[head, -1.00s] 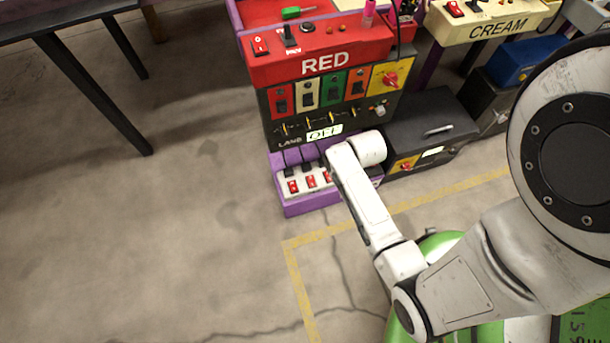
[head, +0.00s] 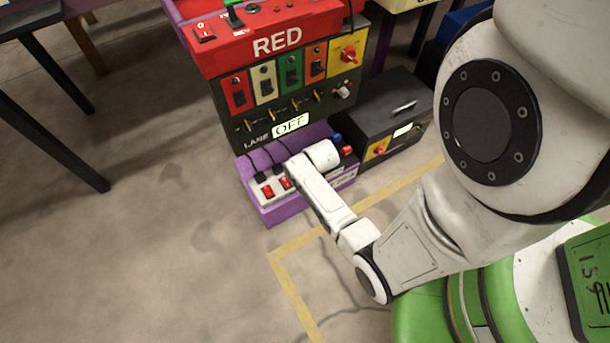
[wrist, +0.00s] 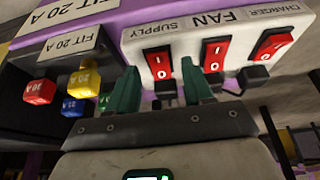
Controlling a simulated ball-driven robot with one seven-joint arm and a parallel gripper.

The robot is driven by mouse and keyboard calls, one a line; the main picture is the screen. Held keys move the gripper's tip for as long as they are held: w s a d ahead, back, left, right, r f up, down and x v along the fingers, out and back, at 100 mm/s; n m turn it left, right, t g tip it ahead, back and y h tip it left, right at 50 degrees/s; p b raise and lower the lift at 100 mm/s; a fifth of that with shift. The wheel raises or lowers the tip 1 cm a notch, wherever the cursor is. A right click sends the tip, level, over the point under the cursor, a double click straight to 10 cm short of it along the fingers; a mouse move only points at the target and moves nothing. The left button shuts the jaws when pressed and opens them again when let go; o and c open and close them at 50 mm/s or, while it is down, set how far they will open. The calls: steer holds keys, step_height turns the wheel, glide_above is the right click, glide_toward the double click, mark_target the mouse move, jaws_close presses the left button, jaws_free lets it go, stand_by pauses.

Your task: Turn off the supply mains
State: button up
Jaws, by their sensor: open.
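In the wrist view a pale strip (wrist: 188,38) carries three red rockers, labelled SUPPLY, FAN and CHARGER. The SUPPLY rocker (wrist: 158,65) is at the left, the FAN rocker (wrist: 214,55) in the middle and the CHARGER rocker (wrist: 270,43) at the right. My gripper (wrist: 160,92) is open and empty, its green fingers just below the SUPPLY and FAN rockers; I cannot tell whether they touch. In the head view my wrist covers part of the strip (head: 257,190) and hides the fingers. A black box (head: 400,104) beside it has a red knob on a yellow plate (head: 378,150).
Coloured fuse blocks (wrist: 83,80) sit left of the strip under FIT 20 A labels. The RED panel (head: 275,85) stands behind, with a lane display (head: 290,125) reading OFF and another red rotary knob (head: 348,53). Black cables run to the strip. Floor at left is clear.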

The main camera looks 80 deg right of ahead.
steer(key=shift+w+d+f, duration=0.1)
steer(key=shift+f, duration=0.35)
jaws_close()
